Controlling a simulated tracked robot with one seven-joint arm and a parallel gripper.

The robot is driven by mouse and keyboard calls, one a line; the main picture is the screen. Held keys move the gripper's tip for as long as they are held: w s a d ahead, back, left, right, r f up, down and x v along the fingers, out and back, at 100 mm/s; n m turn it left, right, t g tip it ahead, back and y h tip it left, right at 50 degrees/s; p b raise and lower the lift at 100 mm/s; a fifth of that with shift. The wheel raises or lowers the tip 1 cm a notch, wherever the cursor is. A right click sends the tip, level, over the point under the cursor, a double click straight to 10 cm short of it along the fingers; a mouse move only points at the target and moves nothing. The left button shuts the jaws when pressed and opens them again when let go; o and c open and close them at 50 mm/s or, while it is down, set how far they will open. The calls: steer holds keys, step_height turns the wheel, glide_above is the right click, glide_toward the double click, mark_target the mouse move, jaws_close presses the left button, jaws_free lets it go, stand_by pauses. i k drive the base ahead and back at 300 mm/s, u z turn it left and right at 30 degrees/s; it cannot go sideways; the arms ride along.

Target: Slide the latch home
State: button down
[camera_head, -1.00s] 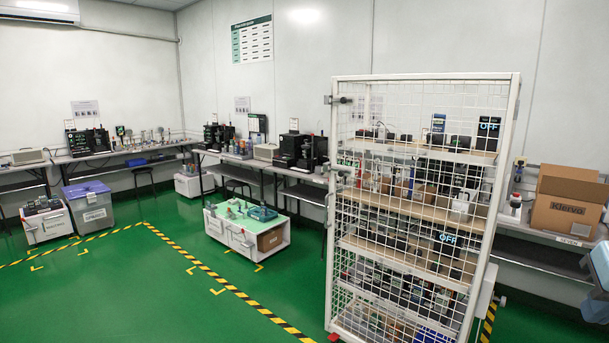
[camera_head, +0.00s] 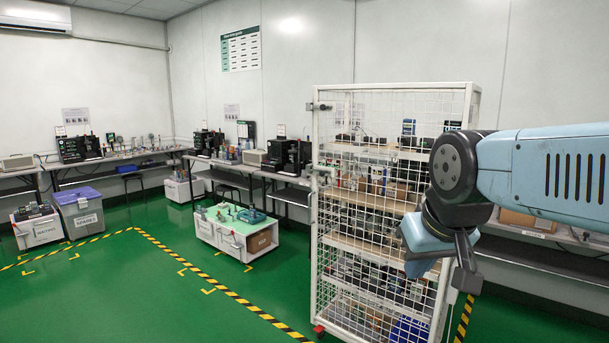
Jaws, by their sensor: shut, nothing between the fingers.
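A white wire-mesh cage (camera_head: 395,86) stands at centre right, with its mesh door facing me. On its left post is a small dark bolt-like fitting (camera_head: 320,106), which looks like a latch; its exact position is too small to tell. A pale bracket or handle (camera_head: 324,172) sits lower on the same post. My gripper (camera_head: 467,281) is at the end of my pale blue arm, in front of the cage's right side. It points down, shut and empty, well to the right of and below these fittings. My arm hides part of the cage's right side.
Shelves inside the cage hold many small devices. A low white cart (camera_head: 230,244) stands left of the cage. Benches (camera_head: 100,160) line the walls. A grey bin (camera_head: 80,215) stands far left. Green floor (camera_head: 130,300) is clear at front left, with striped tape (camera_head: 225,290).

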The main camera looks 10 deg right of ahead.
mark_target(322, 173)
steer(key=z, duration=0.65)
steer(key=i, duration=1.8)
steer(key=u, duration=0.5)
steer(key=k, duration=0.5)
steer(key=u, duration=0.25)
steer(key=i, duration=0.55)
steer(key=z, duration=0.1)
